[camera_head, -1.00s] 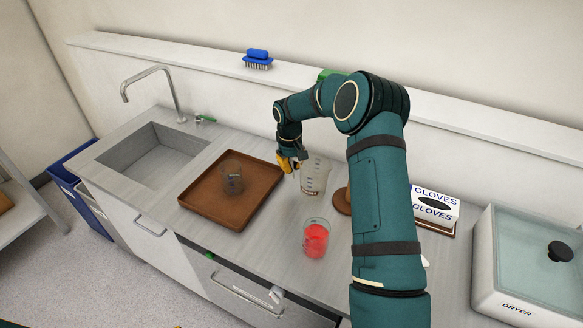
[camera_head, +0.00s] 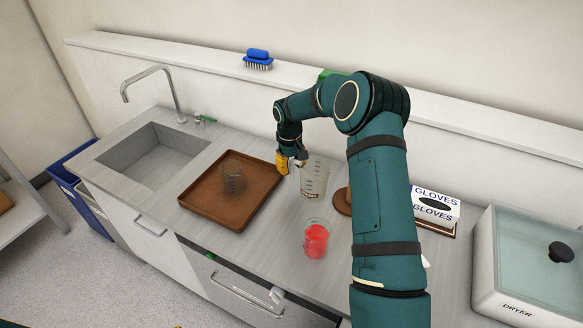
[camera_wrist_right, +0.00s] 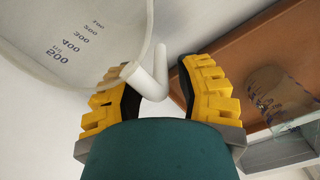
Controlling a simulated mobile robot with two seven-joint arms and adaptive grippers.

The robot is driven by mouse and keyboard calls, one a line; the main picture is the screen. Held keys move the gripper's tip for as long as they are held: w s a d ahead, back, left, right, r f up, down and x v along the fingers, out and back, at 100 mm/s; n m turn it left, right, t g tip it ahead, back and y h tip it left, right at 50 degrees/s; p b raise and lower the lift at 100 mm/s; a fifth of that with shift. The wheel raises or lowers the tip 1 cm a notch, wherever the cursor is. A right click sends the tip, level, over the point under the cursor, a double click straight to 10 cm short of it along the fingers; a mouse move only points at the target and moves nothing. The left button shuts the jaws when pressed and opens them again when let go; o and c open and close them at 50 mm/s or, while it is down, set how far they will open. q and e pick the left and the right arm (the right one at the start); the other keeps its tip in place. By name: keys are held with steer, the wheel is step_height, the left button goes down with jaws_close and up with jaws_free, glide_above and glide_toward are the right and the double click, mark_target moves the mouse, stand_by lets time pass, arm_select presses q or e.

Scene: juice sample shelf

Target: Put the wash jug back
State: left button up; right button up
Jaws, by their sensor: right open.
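The wash jug (camera_head: 315,180) is a clear graduated jug with dark markings, standing upright on the counter just right of the brown tray (camera_head: 213,222). In the right wrist view, its marked wall (camera_wrist_right: 65,35) fills the upper left. Its white handle (camera_wrist_right: 151,78) lies between the yellow fingers of my right gripper (camera_wrist_right: 155,95). The fingers are open, with gaps visible beside the handle. In the head view, my right gripper (camera_head: 291,163) is at the jug's left side. My left gripper is not in view.
A clear beaker (camera_head: 231,170) stands on the tray, and a beaker of red liquid (camera_head: 316,240) stands in front of the jug. A brown round piece (camera_head: 342,202) is partly behind my arm. A glove box (camera_head: 435,205) and dryer (camera_head: 530,270) are right; a sink (camera_head: 155,150) is left.

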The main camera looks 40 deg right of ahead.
step_height(320, 180, up, 11)
steer(key=shift+w+a+r, duration=0.1)
steer(key=shift+w+a, duration=0.05)
stand_by(0.7)
